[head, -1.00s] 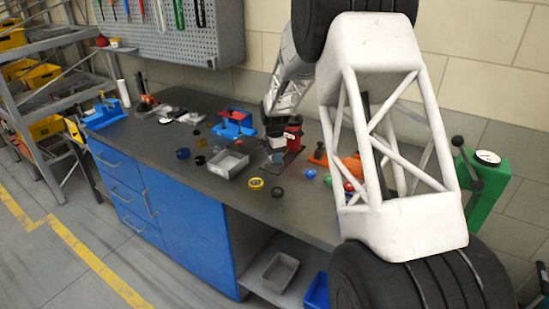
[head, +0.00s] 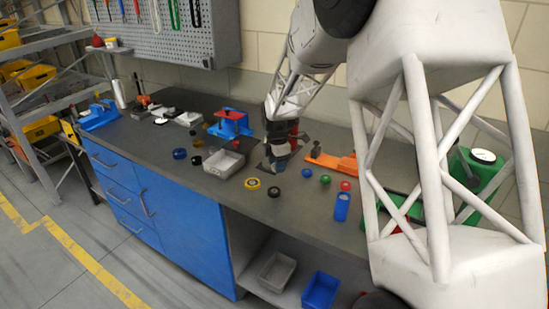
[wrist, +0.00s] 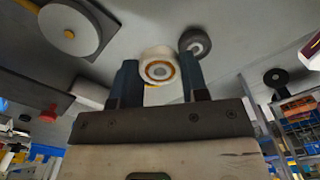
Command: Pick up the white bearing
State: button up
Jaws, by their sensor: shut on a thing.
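The white bearing (wrist: 158,68) is a white ring with a tan band and a grey centre. In the wrist view it sits between the two dark fingers of my gripper (wrist: 161,80), which is shut on it. In the head view my gripper (head: 276,164) is over the middle of the bench, right of the grey tray. I cannot make out the bearing there, and the wrist view does not clearly show its height above the bench.
A blue stand (head: 231,128) is behind.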

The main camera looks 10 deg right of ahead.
jog(key=shift+s+a+r, duration=0.1)
jog(key=shift+s+r, duration=0.05)
jog(key=shift+s, duration=1.05)
jog(key=shift+s+r, duration=0.1)
jog(key=shift+s, duration=1.05)
jog(key=shift+w+a, duration=0.1)
